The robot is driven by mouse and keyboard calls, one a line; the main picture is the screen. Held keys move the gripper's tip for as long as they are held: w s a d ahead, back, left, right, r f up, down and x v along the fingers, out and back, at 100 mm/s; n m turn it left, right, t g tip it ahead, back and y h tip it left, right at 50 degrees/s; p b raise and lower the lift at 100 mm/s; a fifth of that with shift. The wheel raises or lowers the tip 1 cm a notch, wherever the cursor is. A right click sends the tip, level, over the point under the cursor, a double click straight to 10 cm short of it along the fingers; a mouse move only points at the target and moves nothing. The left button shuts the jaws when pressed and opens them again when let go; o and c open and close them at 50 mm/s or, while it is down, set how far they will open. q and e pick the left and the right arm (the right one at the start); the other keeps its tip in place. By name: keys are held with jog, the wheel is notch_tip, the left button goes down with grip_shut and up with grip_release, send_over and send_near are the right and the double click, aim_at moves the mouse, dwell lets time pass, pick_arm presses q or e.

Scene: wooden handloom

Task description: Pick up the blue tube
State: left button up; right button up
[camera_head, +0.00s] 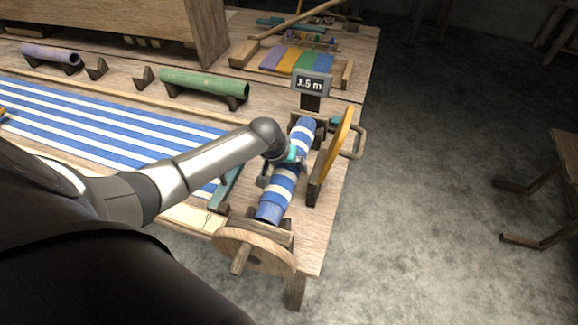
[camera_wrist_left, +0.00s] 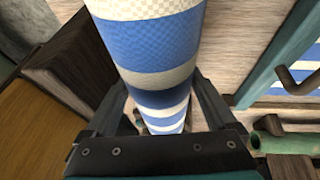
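The blue tube (camera_head: 269,213) lies along the right end of the table, wrapped in blue and cream striped cloth. Its near end rests by the stand with the wooden wheel. My left gripper (camera_head: 283,168) is at the middle of this roll. In the left wrist view the striped roll (camera_wrist_left: 155,45) runs between the two fingers (camera_wrist_left: 163,95), which lie close along its sides. I cannot tell whether they press on it. My right gripper is not in view.
A sign reading 1.5 m (camera_head: 312,84) stands behind. Green (camera_head: 203,82) and purple (camera_head: 52,55) tubes lie on holders farther back. Striped cloth (camera_head: 110,125) covers the left.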

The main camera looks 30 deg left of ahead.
pick_arm(q)
jog(key=c, duration=1.3)
grip_shut()
jog(key=shift+r, duration=0.1)
